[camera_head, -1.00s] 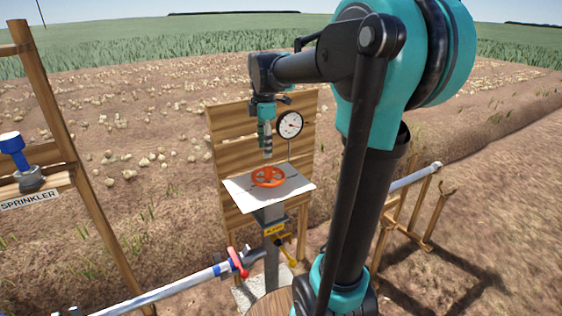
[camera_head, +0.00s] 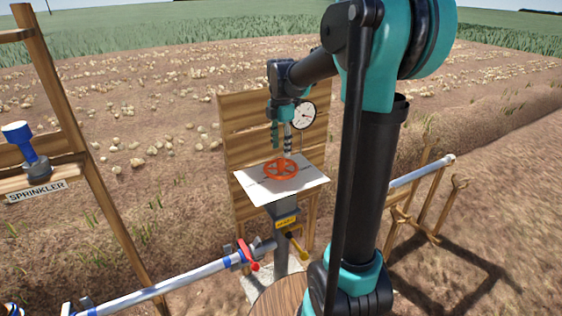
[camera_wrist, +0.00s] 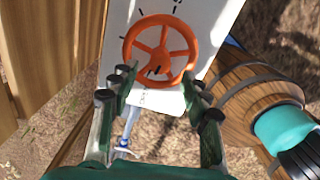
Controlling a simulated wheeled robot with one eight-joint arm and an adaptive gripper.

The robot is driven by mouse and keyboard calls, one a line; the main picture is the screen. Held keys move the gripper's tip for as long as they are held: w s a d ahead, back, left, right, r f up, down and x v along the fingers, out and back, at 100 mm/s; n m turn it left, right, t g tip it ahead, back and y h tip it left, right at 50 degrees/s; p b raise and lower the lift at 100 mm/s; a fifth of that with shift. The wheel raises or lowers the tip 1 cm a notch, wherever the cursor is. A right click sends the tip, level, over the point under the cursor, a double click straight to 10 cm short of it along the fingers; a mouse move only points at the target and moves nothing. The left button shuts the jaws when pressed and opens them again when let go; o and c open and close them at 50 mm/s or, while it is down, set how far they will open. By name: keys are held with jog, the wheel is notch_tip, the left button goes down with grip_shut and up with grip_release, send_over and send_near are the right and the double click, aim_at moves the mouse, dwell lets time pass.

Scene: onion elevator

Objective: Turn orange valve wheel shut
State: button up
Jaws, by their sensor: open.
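The orange valve wheel (camera_head: 281,168) lies flat above a white marked plate (camera_head: 262,187) on a grey post in front of a wooden board. It also shows in the wrist view (camera_wrist: 160,49), with several spokes and dark marks on the plate (camera_wrist: 205,12) around it. My gripper (camera_head: 288,150) points down just above the wheel in the head view. In the wrist view my gripper (camera_wrist: 157,82) is open, its two fingers apart, with the near part of the wheel's rim between and beyond the tips. I cannot tell whether the fingers touch the wheel.
A round gauge (camera_head: 303,115) hangs on the wooden board (camera_head: 243,130) close behind my gripper. Below are a yellow-handled valve (camera_head: 297,247) and a pipe (camera_head: 185,285) with a red lever (camera_head: 247,255). A shelf with a blue sprinkler (camera_head: 28,150) stands left. A wooden pipe rack (camera_head: 425,190) stands right.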

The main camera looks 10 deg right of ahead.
aim_at(281, 159)
jog(key=shift+f, duration=3.15)
grip_shut()
